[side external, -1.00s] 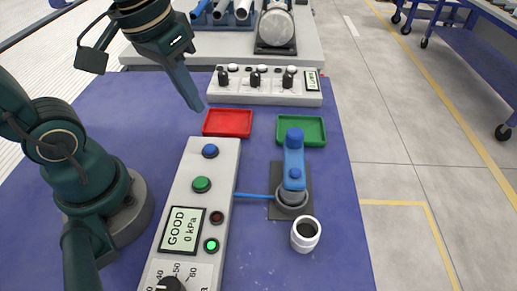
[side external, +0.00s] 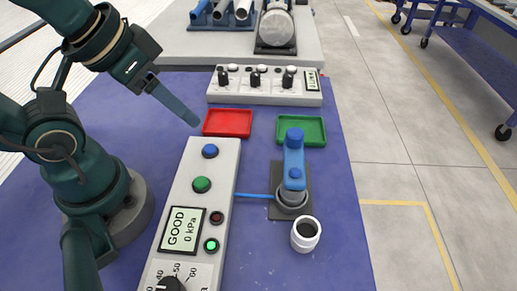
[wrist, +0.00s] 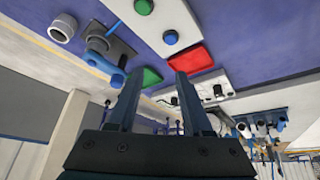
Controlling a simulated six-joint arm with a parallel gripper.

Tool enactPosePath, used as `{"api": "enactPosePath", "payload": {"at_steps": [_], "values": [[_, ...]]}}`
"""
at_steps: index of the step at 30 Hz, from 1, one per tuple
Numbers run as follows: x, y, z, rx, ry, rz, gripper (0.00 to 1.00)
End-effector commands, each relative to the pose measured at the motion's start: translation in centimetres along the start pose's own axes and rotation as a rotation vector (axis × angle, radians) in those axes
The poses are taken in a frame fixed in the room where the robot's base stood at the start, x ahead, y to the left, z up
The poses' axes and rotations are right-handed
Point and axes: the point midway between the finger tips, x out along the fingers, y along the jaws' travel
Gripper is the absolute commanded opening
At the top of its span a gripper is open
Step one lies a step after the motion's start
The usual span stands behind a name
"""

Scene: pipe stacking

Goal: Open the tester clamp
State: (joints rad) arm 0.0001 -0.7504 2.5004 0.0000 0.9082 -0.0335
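The tester is a long white panel (side external: 180,215) with a blue button (side external: 210,151), a green button (side external: 202,184) and a display (side external: 182,230) reading GOOD, 0 kPa. A blue hose joins it to the blue tester clamp (side external: 293,165), which sits over a grey ring on a dark plate; I cannot tell whether a pipe is in it. In the wrist view the clamp (wrist: 103,62) is at upper left. My gripper (side external: 194,121) hangs beyond the panel's far end, left of the red tray. Its two fingers (wrist: 155,82) are apart in the wrist view, with nothing between them.
A white pipe piece (side external: 306,234) stands near the clamp. A red tray (side external: 228,123) and a green tray (side external: 302,131) lie beyond the panel. Behind them is a white box with knobs (side external: 265,92). The blue mat right of the pipe piece is clear.

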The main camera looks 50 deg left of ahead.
Motion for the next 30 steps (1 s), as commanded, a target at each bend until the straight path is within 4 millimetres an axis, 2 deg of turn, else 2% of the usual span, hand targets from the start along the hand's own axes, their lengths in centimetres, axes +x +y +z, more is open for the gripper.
{"api": "enactPosePath", "payload": {"at_steps": [2, 5, 9, 14, 17, 22, 26, 30], "values": [[-0.6, 0.0, -0.3, -0.068, -0.002, 0.0, 0.69], [-1.8, 0.1, -2.0, -0.172, 0.0, 0.002, 0.69], [-2.9, 0.7, -4.8, -0.306, -0.043, 0.005, 0.69], [-3.0, 2.0, -8.3, -0.436, -0.119, -0.002, 0.69], [-2.4, 3.0, -10.3, -0.501, -0.171, -0.014, 0.69], [-0.1, 5.0, -13.0, -0.582, -0.259, -0.047, 0.69], [2.5, 6.8, -14.1, -0.611, -0.325, -0.08, 0.69], [5.6, 8.6, -14.3, -0.602, -0.387, -0.112, 0.69]]}}
